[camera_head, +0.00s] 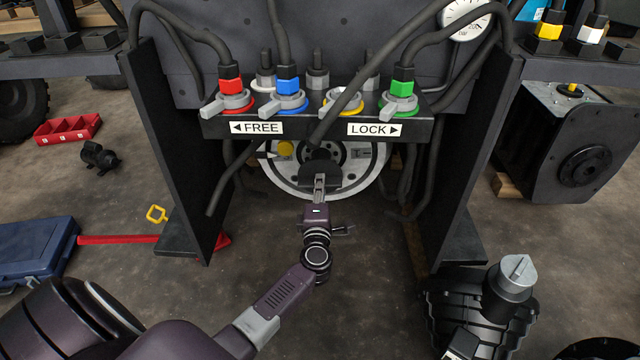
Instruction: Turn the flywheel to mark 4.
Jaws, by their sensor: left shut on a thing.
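The flywheel (353,178) is a pale disc with a dark hub and holes, low under the connector panel. Its upper edge is hidden by the panel, and part of its face by hoses and my gripper. A yellow round spot (285,148) shows at its upper left, beside a small pale pointer. I cannot read any mark numbers. My left gripper (319,184) reaches the flywheel's middle from below and is shut on a dark rounded piece (322,170) in front of the hub. Its fingertips are partly hidden. I see no right gripper.
The connector panel (325,129) bears FREE and LOCK labels, with coloured plugs and levers above. Black upright plates (180,150) flank the flywheel, and loose hoses hang before it. A blue case (35,250) and red bar lie left; a black housing (470,310) stands lower right.

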